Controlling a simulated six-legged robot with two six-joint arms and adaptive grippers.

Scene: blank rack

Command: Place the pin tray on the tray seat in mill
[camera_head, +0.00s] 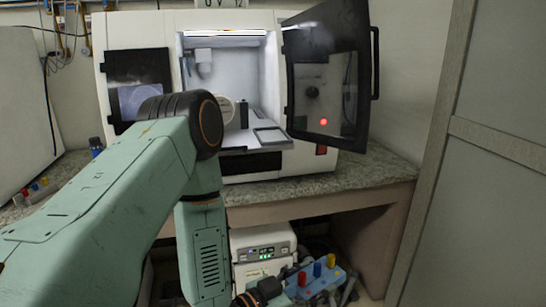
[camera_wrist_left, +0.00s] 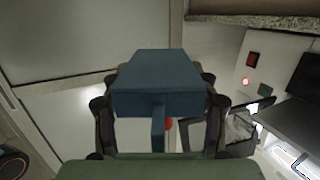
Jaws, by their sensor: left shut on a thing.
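The pin tray (camera_head: 322,284) is blue with red, blue and yellow pins standing on it, low in the head view below the bench. My left gripper (camera_head: 285,290) is shut on the tray, partly hidden by my arm. In the wrist view the tray (camera_wrist_left: 158,82) fills the middle, its tab between the fingers (camera_wrist_left: 158,125). The white mill (camera_head: 140,35) stands on the bench with its dark door (camera_head: 330,75) swung open to the right. The tray seat (camera_head: 269,136) is a framed flat plate at the front of the mill's chamber and looks empty. My right gripper is out of view.
The stone-topped bench (camera_head: 345,178) has a front edge between the tray and the mill. A white unit with a green display (camera_head: 262,250) stands under the bench. A grey cabinet (camera_head: 490,200) borders the right. Coloured pins (camera_head: 38,186) sit at the bench's left.

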